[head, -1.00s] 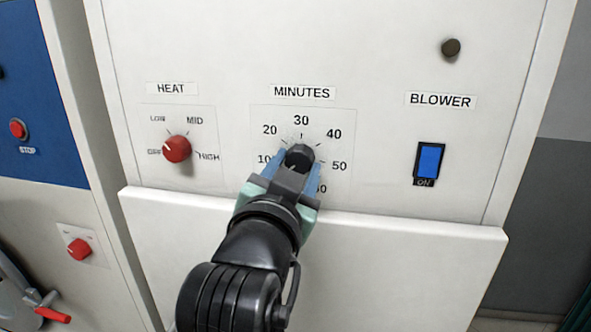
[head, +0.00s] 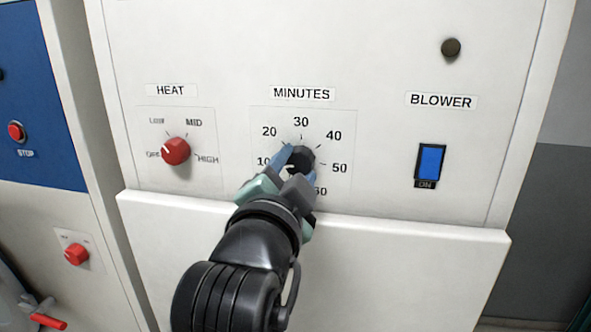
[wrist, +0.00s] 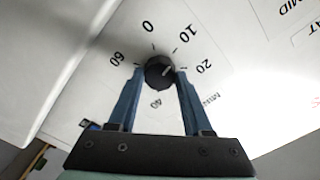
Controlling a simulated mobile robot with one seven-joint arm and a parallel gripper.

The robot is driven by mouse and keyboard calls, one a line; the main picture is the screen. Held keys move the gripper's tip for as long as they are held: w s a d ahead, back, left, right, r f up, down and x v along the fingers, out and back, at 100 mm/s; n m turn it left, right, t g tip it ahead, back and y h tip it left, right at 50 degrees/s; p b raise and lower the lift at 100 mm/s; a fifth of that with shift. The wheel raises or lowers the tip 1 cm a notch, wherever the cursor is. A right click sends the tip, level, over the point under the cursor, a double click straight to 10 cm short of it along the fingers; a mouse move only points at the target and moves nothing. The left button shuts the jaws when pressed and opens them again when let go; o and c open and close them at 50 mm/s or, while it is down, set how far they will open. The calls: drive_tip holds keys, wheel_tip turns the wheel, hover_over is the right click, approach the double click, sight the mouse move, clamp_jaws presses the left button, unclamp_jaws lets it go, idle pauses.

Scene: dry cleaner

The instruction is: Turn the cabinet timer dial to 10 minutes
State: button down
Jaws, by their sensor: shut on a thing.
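The timer dial (head: 302,160) is a black round knob under the MINUTES label (head: 302,93) on the white cabinet front. Numbers ring it, with 10 at its left and 30 above. My gripper (head: 297,158) is shut on the knob, one blue finger on each side. In the wrist view, the dial (wrist: 159,73) sits between the fingertips of my gripper (wrist: 160,76). Its white pointer mark lies toward the 10 and 20 side; I cannot tell exactly which tick it meets. Part of the scale is hidden behind my gripper in the head view.
A red HEAT knob (head: 176,151) is left of the dial. A blue BLOWER switch (head: 430,162) is at the right. A white ledge (head: 400,240) juts out below. A blue panel with a red STOP button (head: 16,131) stands at far left.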

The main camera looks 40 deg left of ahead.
drive_tip(key=shift+r, duration=0.1)
drive_tip(key=shift+c, duration=1.6)
unclamp_jaws()
drive_tip(key=shift+w+a, duration=0.1)
